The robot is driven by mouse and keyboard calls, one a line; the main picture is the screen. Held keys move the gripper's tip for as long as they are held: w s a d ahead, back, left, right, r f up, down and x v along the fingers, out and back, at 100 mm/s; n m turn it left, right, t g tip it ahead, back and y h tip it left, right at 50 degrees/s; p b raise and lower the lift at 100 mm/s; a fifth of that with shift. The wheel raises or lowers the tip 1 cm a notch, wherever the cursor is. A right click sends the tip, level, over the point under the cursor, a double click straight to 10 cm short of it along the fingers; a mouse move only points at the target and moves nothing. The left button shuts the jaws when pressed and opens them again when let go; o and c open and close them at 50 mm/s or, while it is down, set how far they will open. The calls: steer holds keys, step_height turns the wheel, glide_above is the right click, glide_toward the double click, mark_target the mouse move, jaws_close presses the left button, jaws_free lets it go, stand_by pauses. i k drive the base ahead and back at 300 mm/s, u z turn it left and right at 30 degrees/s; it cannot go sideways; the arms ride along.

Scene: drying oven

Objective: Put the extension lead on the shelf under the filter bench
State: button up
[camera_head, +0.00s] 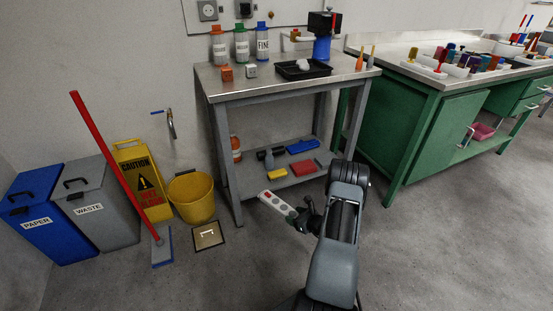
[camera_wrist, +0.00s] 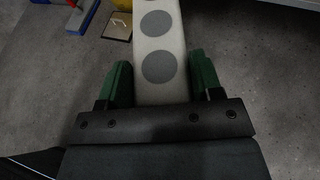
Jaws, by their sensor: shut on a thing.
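The extension lead (camera_head: 274,202) is a white bar with grey round sockets and a red switch at its far end. My gripper (camera_head: 297,217) is shut on its near end and holds it in front of the small metal bench's left front side, apart from the shelf. In the wrist view the lead (camera_wrist: 160,30) runs straight up between my gripper's green fingers (camera_wrist: 160,88). The filter bench (camera_head: 285,85) has a steel top and grey legs. Its lower shelf (camera_head: 255,187) holds several things. My arm hides the shelf's right front part.
On the shelf are a yellow block (camera_head: 277,175), a red box (camera_head: 303,169), a blue item (camera_head: 302,146) and a bottle (camera_head: 236,148). A yellow bucket (camera_head: 192,198) and floor hatch (camera_head: 208,235) lie left. A green workbench (camera_head: 420,130) stands right.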

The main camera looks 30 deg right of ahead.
mark_target(248, 178)
steer(key=i, duration=1.15)
steer(key=z, duration=0.05)
